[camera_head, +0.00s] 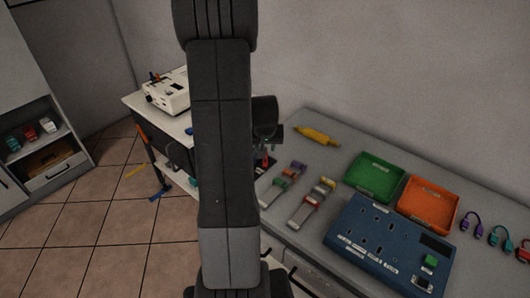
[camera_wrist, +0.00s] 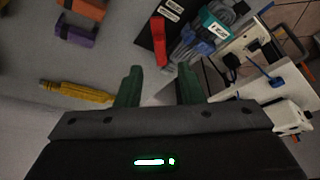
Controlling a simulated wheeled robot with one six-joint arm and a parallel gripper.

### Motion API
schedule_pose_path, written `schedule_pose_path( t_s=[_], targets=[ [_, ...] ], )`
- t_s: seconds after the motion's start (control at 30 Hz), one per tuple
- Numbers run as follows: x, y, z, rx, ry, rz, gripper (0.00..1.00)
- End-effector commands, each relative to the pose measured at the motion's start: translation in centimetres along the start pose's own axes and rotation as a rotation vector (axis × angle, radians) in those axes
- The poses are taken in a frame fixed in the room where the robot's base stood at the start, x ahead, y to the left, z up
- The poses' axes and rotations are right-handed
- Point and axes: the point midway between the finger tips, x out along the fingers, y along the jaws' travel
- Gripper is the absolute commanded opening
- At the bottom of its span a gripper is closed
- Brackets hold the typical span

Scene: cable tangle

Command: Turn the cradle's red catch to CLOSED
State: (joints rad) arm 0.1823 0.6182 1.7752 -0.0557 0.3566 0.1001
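The red catch (camera_wrist: 159,38) shows at the upper middle of the wrist view, on a black plate with white labels (camera_wrist: 170,13) whose text I cannot read. Beside it, the cradle area holds grey cables with a teal clip (camera_wrist: 213,25) and a blue clip (camera_wrist: 197,45). My gripper (camera_wrist: 160,71) is open and empty. Its green fingers stand apart, with the catch just beyond the gap between the tips; I see no contact. In the head view the catch (camera_head: 266,161) is a small red spot below my gripper (camera_head: 266,146), and my arm hides much of the cradle.
A yellow tool (camera_head: 318,136) lies at the back of the grey bench. Green (camera_head: 376,178) and orange (camera_head: 428,204) trays and a blue socket panel (camera_head: 388,245) stand to the right. A white device (camera_head: 167,92) stands on the left cart. Coloured connectors lie near the cradle.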

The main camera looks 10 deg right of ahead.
Motion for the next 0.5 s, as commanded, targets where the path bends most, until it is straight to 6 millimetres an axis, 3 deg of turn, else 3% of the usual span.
schedule_pose_path(
  t_s=[0.2,0.5],
  targets=[
    [3.2,0.0,0.1,-0.001,-0.004,0.000,0.35],
    [5.6,0.0,0.0,0.000,0.000,0.000,0.35]
  ],
)
